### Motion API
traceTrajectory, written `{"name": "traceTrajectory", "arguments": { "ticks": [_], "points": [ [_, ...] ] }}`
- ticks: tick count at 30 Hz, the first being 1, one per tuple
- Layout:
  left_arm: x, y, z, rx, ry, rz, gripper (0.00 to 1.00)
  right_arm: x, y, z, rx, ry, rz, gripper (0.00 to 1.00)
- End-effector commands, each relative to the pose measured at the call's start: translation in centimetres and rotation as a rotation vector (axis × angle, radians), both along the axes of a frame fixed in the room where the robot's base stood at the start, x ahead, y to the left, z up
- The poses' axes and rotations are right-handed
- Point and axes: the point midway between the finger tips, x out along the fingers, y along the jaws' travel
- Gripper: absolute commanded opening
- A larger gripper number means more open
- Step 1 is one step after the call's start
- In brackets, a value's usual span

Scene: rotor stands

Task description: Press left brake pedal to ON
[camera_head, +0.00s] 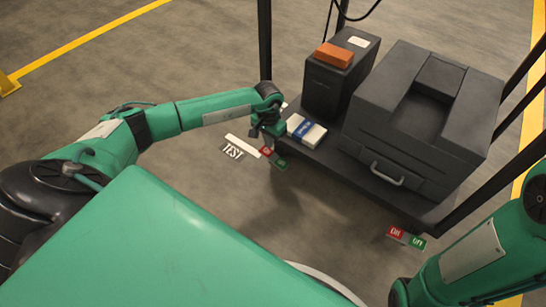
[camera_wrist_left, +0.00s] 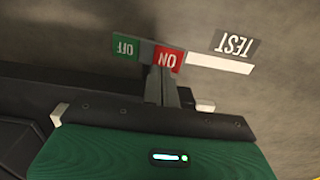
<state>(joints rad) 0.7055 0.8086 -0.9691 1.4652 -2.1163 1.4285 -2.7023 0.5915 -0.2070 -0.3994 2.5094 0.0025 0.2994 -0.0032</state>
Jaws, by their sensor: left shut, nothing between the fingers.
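The left brake pedal has a red ON end (camera_head: 266,151) and a green OFF end (camera_head: 280,164), near the left corner of the stand. In the left wrist view the red ON end (camera_wrist_left: 168,61) is right of the green OFF end (camera_wrist_left: 125,47). My left gripper (camera_head: 256,133) is shut and empty, just behind the ON end in the head view. In the wrist view its closed fingertips (camera_wrist_left: 160,72) overlap the ON end's lower edge; I cannot tell whether they touch it. My right gripper is out of view; only part of my right arm shows.
A second pedal (camera_head: 405,237) with ON and OFF ends sits at the stand's right. The dark stand (camera_head: 330,170) carries a large black case (camera_head: 425,105), a black box (camera_head: 325,85), an orange block (camera_head: 334,55) and a blue-white pack (camera_head: 306,130). A TEST label (camera_head: 232,150) lies left.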

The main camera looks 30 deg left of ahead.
Motion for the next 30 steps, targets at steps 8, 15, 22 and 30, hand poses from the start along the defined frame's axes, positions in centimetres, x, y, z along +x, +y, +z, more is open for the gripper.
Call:
{"name": "traceTrajectory", "arguments": {
  "ticks": [8,15,22,30],
  "points": [
    [0.0,0.0,0.0,0.000,0.000,0.000,0.00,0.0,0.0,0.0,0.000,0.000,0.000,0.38],
    [0.0,0.0,-0.2,0.000,0.000,0.000,0.00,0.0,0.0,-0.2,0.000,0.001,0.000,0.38],
    [0.0,0.0,-0.6,0.000,0.000,0.000,0.00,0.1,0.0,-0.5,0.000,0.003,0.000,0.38],
    [0.0,0.0,-1.0,0.000,0.000,0.000,0.00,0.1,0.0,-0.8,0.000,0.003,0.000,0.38]
  ]
}}
